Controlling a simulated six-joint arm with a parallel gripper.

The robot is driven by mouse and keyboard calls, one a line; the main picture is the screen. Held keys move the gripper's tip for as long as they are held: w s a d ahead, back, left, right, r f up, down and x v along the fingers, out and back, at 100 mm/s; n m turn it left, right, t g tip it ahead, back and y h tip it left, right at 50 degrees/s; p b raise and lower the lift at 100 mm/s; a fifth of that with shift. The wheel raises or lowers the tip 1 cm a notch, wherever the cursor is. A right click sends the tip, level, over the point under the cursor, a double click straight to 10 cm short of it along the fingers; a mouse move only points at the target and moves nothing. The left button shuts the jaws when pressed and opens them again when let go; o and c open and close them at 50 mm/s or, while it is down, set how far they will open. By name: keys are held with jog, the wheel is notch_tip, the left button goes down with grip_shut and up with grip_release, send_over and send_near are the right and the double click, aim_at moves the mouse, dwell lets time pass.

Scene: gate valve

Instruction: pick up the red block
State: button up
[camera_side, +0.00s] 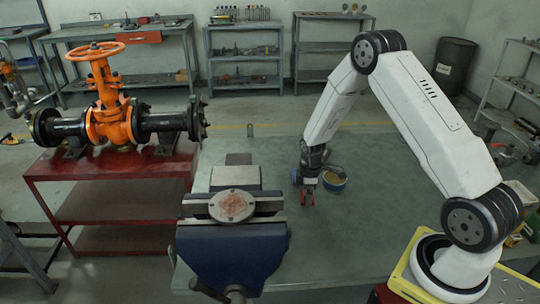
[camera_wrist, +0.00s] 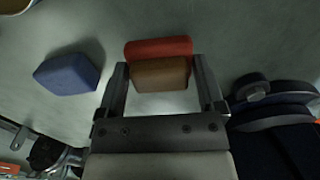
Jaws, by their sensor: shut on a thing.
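The red block (camera_wrist: 158,47) is between the fingers of my gripper (camera_wrist: 159,65) in the wrist view. A brownish face (camera_wrist: 160,75) shows just below its red face; I cannot tell for sure whether both belong to one block. The fingers are shut on it, one on each side. In the side view my gripper (camera_side: 308,192) points down at the bench, with a bit of red at its tips; the block is mostly hidden there. I cannot tell whether the block touches the bench.
A blue block (camera_wrist: 67,74) lies left of the gripper in the wrist view. A round container (camera_side: 334,180) stands close right of the gripper. A blue vise (camera_side: 232,250) stands at front left on the green bench (camera_side: 340,235). An orange gate valve (camera_side: 108,120) is on a red table.

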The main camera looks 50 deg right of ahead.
jog(key=s+a+r, duration=0.4)
jog(key=s+r, duration=0.7)
jog(key=s, duration=0.2)
jog(key=shift+s, duration=0.2)
jog(key=shift+r, duration=0.1)
dwell(0.4)
